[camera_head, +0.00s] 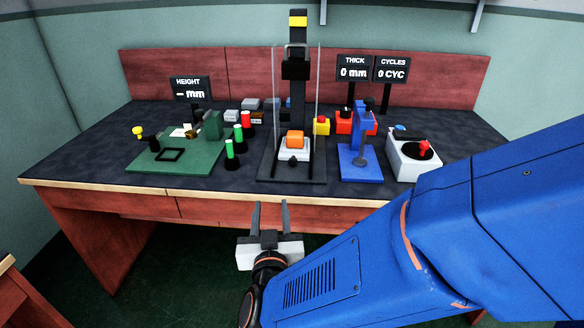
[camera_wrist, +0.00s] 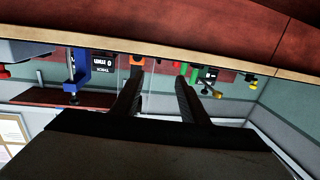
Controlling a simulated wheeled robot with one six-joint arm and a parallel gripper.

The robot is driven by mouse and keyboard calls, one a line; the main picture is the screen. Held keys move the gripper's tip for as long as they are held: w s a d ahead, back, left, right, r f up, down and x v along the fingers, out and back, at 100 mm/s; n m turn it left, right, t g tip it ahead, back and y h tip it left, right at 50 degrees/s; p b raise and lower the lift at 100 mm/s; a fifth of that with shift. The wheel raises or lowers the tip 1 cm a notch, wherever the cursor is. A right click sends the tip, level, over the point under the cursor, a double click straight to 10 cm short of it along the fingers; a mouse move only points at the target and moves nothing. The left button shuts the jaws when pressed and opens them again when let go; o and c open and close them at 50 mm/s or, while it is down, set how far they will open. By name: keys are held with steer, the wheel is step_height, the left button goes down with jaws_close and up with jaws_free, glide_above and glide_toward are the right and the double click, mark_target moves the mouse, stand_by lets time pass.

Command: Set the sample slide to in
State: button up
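The black press station (camera_head: 297,100) stands at the middle of the table. On its base is a white block (camera_head: 292,150) carrying an orange sample (camera_head: 295,139), with a black knob at its front; this looks like the sample slide. My gripper (camera_head: 270,208) is in front of the table's front edge, apart from the press. Its two dark fingers are spread with nothing between them, and they show in the wrist view (camera_wrist: 156,85).
A green plate (camera_head: 190,165) and several capped cylinders stand left of the press. A blue clamp-like device (camera_head: 360,150) and a white box with a red knob (camera_head: 413,160) stand right. Clear side panels flank the press. The table's front edge (camera_head: 200,197) lies before my gripper.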

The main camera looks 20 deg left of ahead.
mark_target(292, 163)
steer(key=w+h, duration=0.1)
steer(key=w, duration=0.5)
steer(key=w+m, duration=0.1)
steer(key=w, duration=0.5)
steer(key=w+m+t+h, duration=0.1)
steer(key=w, duration=0.5)
steer(key=shift+a+r+h, duration=0.3)
steer(key=shift+a+r, duration=0.05)
steer(key=shift+a, duration=0.05)
